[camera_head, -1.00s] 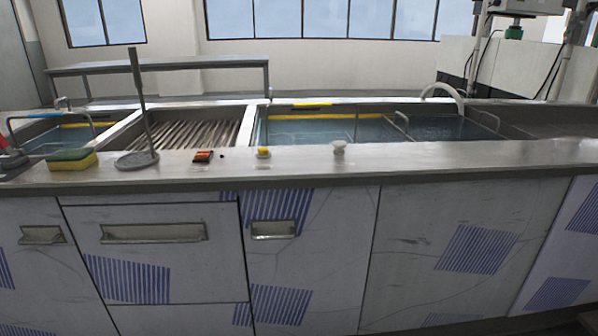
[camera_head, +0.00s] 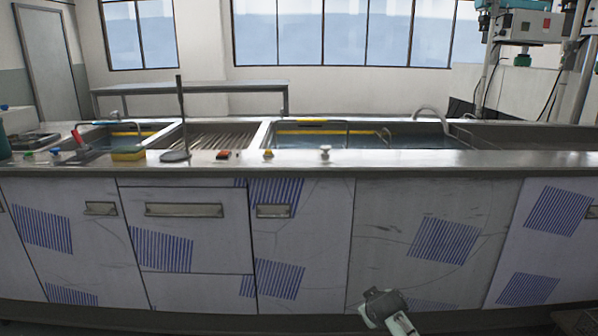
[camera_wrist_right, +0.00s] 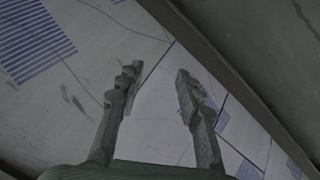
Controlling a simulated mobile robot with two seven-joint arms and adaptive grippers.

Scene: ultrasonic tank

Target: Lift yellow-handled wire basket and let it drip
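The wide tank (camera_head: 262,138) in the counter holds bluish liquid. A yellow bar and thin metal wire loops show at its rear and right, but the basket's outline is too small to make out. Another yellow bar (camera_head: 133,133) shows in the smaller left basin. My right gripper (camera_wrist_right: 157,75) is open and empty in the right wrist view, its two fingers apart in front of the striped cabinet fronts. Part of an arm of mine (camera_head: 385,306), apparently the right one, shows low in the head view, well below the counter top. My left gripper is out of view.
A slatted section (camera_head: 205,138) lies between the basins. A thin upright rod on a round base (camera_head: 175,155), a yellow-green sponge (camera_head: 128,154), a red-black switch (camera_head: 223,155) and knobs sit along the front counter edge (camera_head: 420,160). Cabinet doors with handles face me below.

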